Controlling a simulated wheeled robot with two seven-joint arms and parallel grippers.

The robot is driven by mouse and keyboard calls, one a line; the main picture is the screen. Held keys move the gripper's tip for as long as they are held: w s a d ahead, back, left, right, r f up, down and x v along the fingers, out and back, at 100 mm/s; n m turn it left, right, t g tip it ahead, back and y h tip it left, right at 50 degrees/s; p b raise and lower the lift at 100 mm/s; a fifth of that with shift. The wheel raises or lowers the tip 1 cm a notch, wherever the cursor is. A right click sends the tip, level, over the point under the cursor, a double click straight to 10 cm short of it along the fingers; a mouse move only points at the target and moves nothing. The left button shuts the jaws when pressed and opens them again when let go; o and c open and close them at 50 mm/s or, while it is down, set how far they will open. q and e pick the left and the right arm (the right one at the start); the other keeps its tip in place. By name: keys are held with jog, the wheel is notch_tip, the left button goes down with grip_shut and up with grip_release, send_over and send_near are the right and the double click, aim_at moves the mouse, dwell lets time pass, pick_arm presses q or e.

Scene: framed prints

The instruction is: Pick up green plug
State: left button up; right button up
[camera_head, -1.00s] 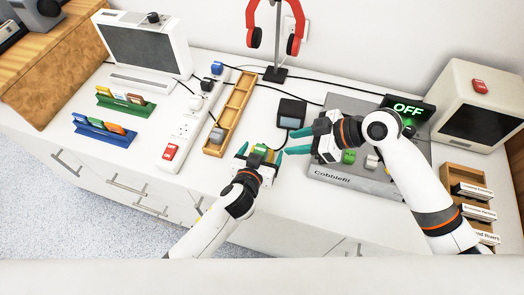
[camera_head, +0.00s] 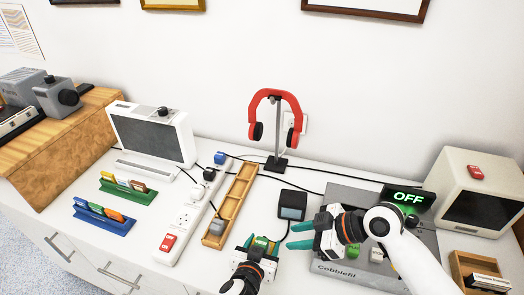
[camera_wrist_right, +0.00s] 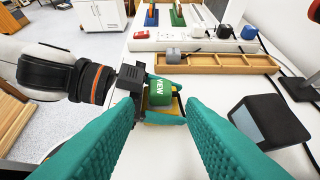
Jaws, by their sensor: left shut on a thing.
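A green block (camera_head: 261,242), the likely green plug, sits between the teal fingers of my left gripper (camera_head: 264,244) at the lower middle of the head view. In the right wrist view the green block (camera_wrist_right: 160,92) shows a label reading VIEW, with yellow below it. My left gripper (camera_wrist_right: 164,112) is shut on it. My right gripper (camera_head: 300,236) is open and empty, its fingers pointing left towards the left gripper. Another green block (camera_head: 353,252) stands on the grey board (camera_head: 330,268), partly beside my right arm.
A wooden tray (camera_head: 241,191) with a grey plug lies left of my grippers, beside a white power strip (camera_head: 183,217). A dark square device (camera_head: 292,204) lies just behind. A headphone stand (camera_head: 277,162) stands further back. A cream monitor (camera_head: 478,195) stands at right.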

jog(key=shift+o, duration=0.6)
